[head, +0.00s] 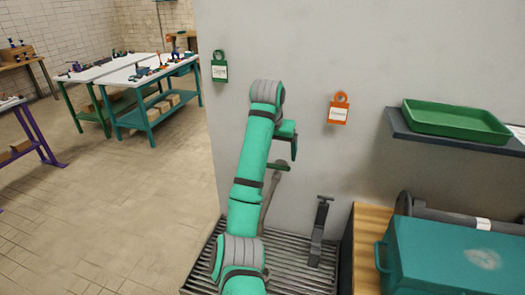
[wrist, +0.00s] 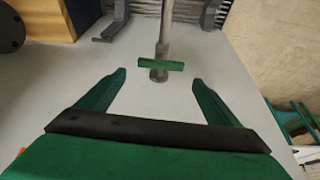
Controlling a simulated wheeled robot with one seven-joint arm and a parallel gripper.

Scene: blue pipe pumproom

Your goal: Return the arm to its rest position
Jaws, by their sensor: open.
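My teal arm reaches up in front of the grey wall panel in the head view, bent at its top joint. My gripper (head: 291,140) hangs at the arm's far end, partly hidden by it. In the wrist view my gripper (wrist: 158,82) has its two green fingers spread wide, with nothing held between them. A grey post with a green crossbar (wrist: 160,66) shows beyond the fingertips, apart from them as far as I can tell. The post (head: 268,192) also shows in the head view, partly behind my arm.
An orange tag (head: 338,109) and a green tag (head: 219,67) hang on the wall. A shelf (head: 460,135) with a green tray (head: 455,120) and a teal box (head: 440,258) stand at right. A grey pedal-like lever (head: 319,230) rises from the grating.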

